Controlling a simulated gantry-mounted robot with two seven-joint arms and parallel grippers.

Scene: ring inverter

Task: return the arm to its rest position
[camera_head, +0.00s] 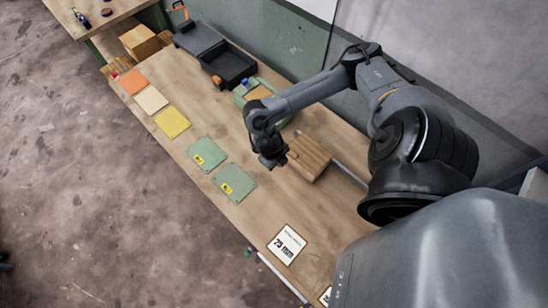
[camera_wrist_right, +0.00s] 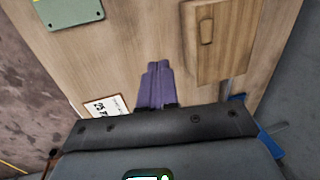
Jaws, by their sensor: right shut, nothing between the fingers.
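My right arm reaches in from the right of the head view. Its right gripper (camera_head: 268,162) hangs over the wooden table (camera_head: 232,117), just left of a wooden block (camera_head: 310,158). In the right wrist view the fingers of this gripper (camera_wrist_right: 158,68) are together, with nothing between them. The same wooden block shows beyond the fingers on the right (camera_wrist_right: 219,42). My left arm and gripper are in neither view.
Green plates (camera_head: 207,154) (camera_head: 235,182) and yellow (camera_head: 172,122), cream and orange sheets lie along the table's left edge. A white "75 mm" card (camera_head: 287,244) lies nearer. An open black case (camera_head: 229,65) and a green box stand farther back. Bare tabletop lies between them.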

